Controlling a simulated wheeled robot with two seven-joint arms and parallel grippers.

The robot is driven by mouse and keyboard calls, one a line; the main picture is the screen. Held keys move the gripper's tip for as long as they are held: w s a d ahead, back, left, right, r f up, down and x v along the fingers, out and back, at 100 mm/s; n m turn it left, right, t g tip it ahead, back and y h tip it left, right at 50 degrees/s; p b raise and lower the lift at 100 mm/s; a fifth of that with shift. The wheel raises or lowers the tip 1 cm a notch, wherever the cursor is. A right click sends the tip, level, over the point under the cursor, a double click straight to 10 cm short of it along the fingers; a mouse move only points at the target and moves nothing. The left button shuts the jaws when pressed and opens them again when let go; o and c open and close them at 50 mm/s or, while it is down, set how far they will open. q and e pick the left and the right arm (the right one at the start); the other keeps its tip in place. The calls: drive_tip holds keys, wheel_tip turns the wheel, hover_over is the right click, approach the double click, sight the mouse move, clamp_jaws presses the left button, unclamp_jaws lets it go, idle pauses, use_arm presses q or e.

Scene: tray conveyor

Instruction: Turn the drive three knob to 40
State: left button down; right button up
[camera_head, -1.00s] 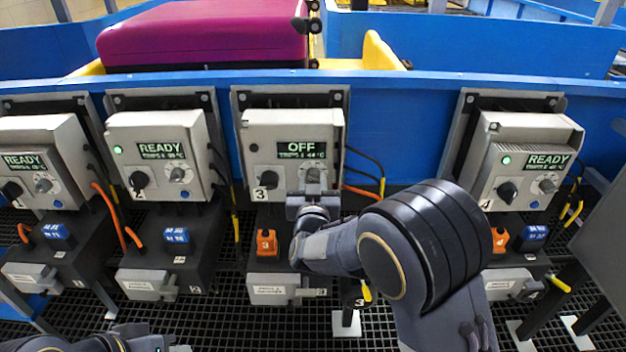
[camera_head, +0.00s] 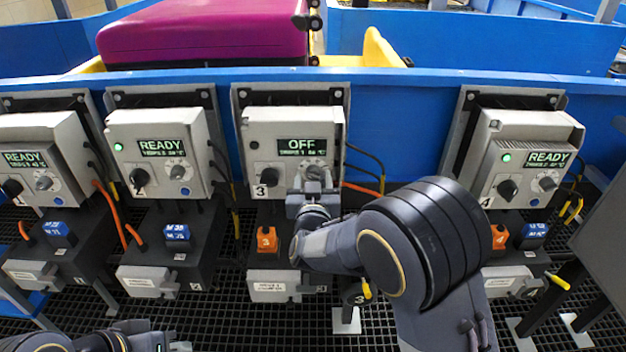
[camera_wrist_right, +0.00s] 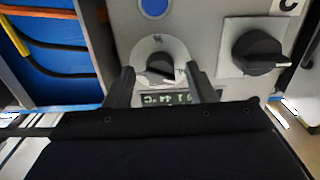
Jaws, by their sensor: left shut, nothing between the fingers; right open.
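The drive three box (camera_head: 252,135) is a light grey cabinet marked 3, with a lit display (camera_head: 301,146) reading OFF; the smaller line is hard to read. My right gripper (camera_head: 314,178) is in front of its right-hand small dial and partly hides it. In the right wrist view, the small dark knob (camera_wrist_right: 160,65) on its pale round scale lies between the open fingers of the right gripper (camera_wrist_right: 161,85), with gaps at both sides. The scale numbers are too small to read. My left gripper (camera_head: 178,346) is shut and empty at the bottom left edge.
A larger black switch (camera_wrist_right: 258,50) sits beside the knob in the right wrist view, near a blue button (camera_wrist_right: 154,7). Similar boxes marked 2 (camera_head: 150,190) and 4 (camera_head: 515,195) read READY.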

drive_tip(key=s, duration=0.7)
drive_tip(key=shift+s, duration=0.35)
